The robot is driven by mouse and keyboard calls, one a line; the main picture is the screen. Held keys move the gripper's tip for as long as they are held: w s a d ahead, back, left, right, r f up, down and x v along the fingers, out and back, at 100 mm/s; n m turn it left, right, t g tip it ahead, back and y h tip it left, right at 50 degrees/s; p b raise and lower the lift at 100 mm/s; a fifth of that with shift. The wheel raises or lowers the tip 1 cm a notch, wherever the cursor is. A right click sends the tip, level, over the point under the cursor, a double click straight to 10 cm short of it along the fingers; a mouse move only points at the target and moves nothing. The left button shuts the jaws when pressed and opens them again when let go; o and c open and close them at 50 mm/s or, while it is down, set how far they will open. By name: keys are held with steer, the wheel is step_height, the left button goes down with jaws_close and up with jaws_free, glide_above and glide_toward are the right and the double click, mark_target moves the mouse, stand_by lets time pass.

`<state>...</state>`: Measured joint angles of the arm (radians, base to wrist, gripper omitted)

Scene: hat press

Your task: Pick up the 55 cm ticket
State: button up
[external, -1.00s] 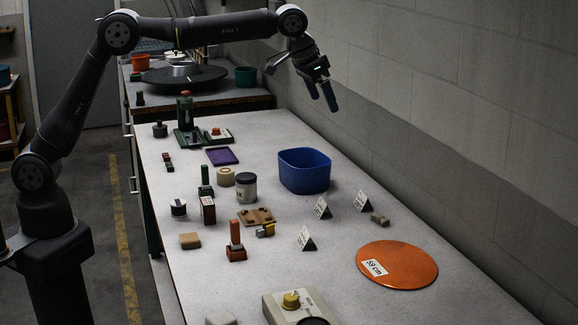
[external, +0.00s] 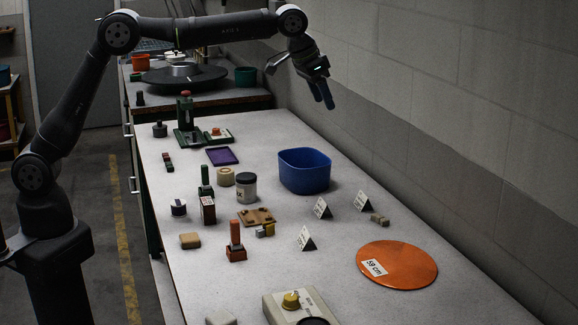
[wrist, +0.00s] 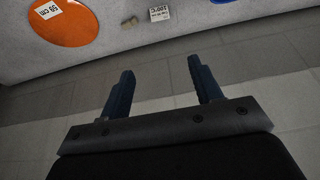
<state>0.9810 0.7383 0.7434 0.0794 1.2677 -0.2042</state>
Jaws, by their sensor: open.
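My gripper (external: 324,96) is open and empty, high above the table's far right side near the wall. In the wrist view its two blue fingers (wrist: 161,70) stand apart with nothing between them. Three small white tent cards stand on the table: one in the middle (external: 322,208), one to its right (external: 362,201) and one nearer the camera (external: 306,239). One card also shows in the wrist view (wrist: 159,14). Their print is too small to read surely. I cannot tell which ticket is the 55 cm one.
A blue tub (external: 304,171) stands below my gripper. A tan block (external: 380,219) lies by the right card. Stamps, a jar (external: 246,188) and a purple tray (external: 222,156) fill the left side. The block wall (external: 470,120) bounds the right.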

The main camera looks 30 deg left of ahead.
steer(key=shift+f, duration=0.1)
steer(key=h, duration=0.2)
glide_toward(362, 196)
steer(key=x, duration=0.3)
steer(key=shift+w+a+f, duration=0.1)
steer(key=shift+a+f, duration=0.05)
steer(key=shift+a, duration=0.1)
steer(key=shift+d+x, duration=0.1)
steer(key=shift+x, duration=1.5)
steer(key=shift+d+x, duration=0.15)
steer(key=shift+x, duration=1.45)
steer(key=c, duration=0.7)
